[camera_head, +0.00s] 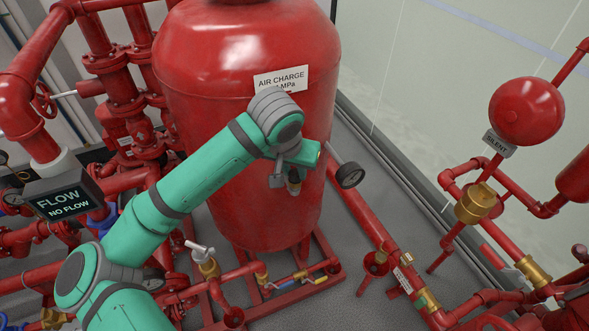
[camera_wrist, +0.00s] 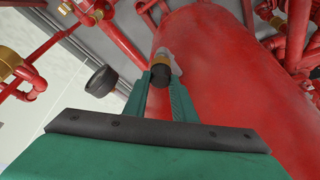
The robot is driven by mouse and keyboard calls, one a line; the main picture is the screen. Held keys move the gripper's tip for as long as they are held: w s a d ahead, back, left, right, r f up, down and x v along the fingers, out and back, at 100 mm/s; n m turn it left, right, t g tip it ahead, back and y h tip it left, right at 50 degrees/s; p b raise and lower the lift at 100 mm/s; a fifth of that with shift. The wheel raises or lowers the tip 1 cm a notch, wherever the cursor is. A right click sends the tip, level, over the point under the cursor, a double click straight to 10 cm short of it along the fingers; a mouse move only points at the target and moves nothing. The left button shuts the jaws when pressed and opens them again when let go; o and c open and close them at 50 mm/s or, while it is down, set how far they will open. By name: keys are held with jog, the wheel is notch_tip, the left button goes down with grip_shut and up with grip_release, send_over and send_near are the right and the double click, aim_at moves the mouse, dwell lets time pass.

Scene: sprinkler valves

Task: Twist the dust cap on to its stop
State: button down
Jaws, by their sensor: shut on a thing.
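The dust cap (camera_wrist: 160,78) is a small black cap between my finger tips in the wrist view. It sits at a brass fitting (camera_wrist: 160,61) in front of the red tank (camera_wrist: 215,65). My gripper (camera_wrist: 161,86) has a green finger on each side of the cap and is shut on it. In the head view my gripper (camera_head: 294,178) is in front of the lower right of the tank (camera_head: 240,190). There the cap is small and mostly hidden by the gripper. I cannot tell how far it is threaded on.
A round black-rimmed gauge (camera_head: 350,175) stands close to the right of my gripper; it also shows in the wrist view (camera_wrist: 101,81). Red pipes and a brass valve (camera_head: 475,203) are at the right. A flow display (camera_head: 63,203) and more pipes are at the left.

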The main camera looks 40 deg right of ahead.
jog(key=shift+m, duration=0.7)
jog(key=shift+g, duration=0.3)
jog(key=shift+w+m+g+h, duration=0.1)
jog(key=shift+m+g+h, duration=0.25)
jog(key=shift+m, duration=0.85)
jog(key=shift+w+m+g, duration=0.1)
jog(key=shift+m+g, duration=0.35)
jog(key=shift+m, duration=0.75)
jog(key=shift+m, duration=0.3)
jog(key=shift+w+f+m+g, duration=0.15)
jog(key=shift+m+g, duration=0.35)
jog(key=shift+m, duration=0.5)
jog(key=shift+w+r+m+g, duration=0.1)
jog(key=shift+m+g, duration=0.4)
jog(key=shift+m, duration=0.5)
jog(key=shift+s+m, duration=0.15)
jog(key=shift+m, duration=0.55)
